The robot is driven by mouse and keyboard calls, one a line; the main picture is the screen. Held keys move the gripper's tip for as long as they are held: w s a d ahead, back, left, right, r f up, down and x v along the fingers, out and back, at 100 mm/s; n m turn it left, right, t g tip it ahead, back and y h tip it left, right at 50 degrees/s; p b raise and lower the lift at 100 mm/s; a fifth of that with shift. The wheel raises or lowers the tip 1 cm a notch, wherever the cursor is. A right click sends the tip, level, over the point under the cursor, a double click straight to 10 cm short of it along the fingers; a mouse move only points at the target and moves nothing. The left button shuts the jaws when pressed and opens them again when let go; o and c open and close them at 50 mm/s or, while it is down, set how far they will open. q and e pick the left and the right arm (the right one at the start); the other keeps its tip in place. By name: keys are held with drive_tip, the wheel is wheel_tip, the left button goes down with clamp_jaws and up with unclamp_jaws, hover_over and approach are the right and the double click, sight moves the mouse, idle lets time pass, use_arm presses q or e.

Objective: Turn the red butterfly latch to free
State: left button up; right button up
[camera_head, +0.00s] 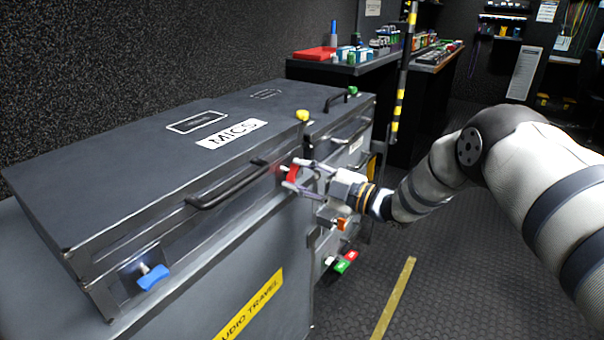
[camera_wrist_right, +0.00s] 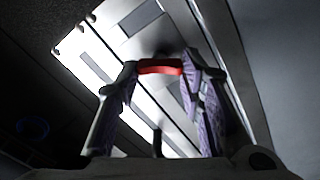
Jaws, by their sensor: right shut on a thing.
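The red butterfly latch (camera_head: 292,173) is on the front face of the dark grey case (camera_head: 120,180) marked MICS, just below the lid seam. My right gripper (camera_head: 305,178) reaches it from the right and is shut on it. In the right wrist view the red latch (camera_wrist_right: 160,67) spans between the two fingertips of the right gripper (camera_wrist_right: 159,72), with pale case hardware behind it. The fingers hide part of the latch, and I cannot tell its exact turn angle. My left gripper is not in view.
A black handle (camera_head: 228,188) is left of the red latch. A blue latch (camera_head: 153,276) is at the case's near-left front, and a yellow knob (camera_head: 302,115) is above on the lid. A striped pole (camera_head: 402,75) stands behind. The floor (camera_head: 450,290) at right is clear.

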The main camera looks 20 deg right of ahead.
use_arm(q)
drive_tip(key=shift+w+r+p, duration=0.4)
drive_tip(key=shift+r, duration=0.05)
use_arm(e)
drive_tip(key=n, duration=0.5)
drive_tip(key=shift+f+n, duration=0.1)
drive_tip(key=shift+n, duration=0.2)
drive_tip(key=o, duration=1.2)
drive_tip(key=shift+c, duration=0.2)
drive_tip(key=v, duration=1.2)
drive_tip(key=shift+d, duration=0.1)
